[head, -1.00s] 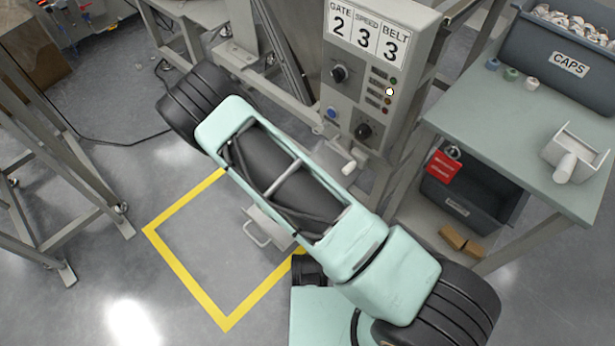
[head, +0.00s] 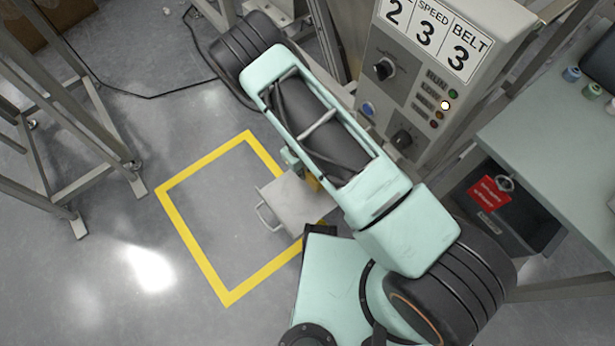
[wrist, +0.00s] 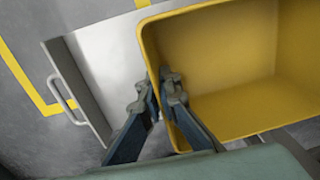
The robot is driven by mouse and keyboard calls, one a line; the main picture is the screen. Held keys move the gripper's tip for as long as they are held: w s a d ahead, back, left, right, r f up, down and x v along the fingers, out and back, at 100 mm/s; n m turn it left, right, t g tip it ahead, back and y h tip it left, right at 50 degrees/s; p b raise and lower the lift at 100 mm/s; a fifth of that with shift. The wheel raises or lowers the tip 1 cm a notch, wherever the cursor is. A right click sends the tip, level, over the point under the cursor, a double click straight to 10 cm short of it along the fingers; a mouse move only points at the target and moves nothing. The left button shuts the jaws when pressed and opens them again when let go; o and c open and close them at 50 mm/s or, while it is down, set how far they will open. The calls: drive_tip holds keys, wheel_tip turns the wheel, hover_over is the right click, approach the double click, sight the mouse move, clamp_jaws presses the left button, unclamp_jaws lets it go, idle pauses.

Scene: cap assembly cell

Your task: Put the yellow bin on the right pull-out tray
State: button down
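The yellow bin (wrist: 225,65) fills the right of the wrist view, with its open inside facing the camera. My gripper (wrist: 160,84) has one finger on each side of the bin's left wall and is closed on it. A pale metal pull-out tray (wrist: 105,55) with a bar handle shows left of the bin and partly beneath it. Whether the bin touches the tray cannot be told. In the head view the tray (head: 296,203) shows beside my arm, with a small yellow piece of the bin (head: 313,183) at its upper edge. My arm hides the rest.
A yellow floor outline (head: 190,236) surrounds clear floor left of the tray. The control panel (head: 420,85) stands above my arm. A green-topped table (head: 560,165) is at right, a metal frame (head: 75,115) at left.

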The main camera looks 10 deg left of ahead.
drive_tip(key=shift+w+f+b, duration=0.1)
drive_tip(key=shift+f+b, duration=0.55)
drive_tip(key=shift+f, duration=1.55)
drive_tip(key=shift+f, duration=0.25)
drive_tip(key=c, duration=2.2)
unclamp_jaws()
drive_tip(key=shift+r, duration=0.1)
drive_tip(key=shift+o, duration=0.2)
wheel_tip(320, 180, up, 12)
drive_tip(key=p, duration=0.4)
drive_tip(key=shift+s+a+r, duration=0.15)
drive_tip(key=shift+s+a, duration=0.05)
drive_tip(key=shift+s, duration=0.1)
drive_tip(key=shift+s, duration=0.1)
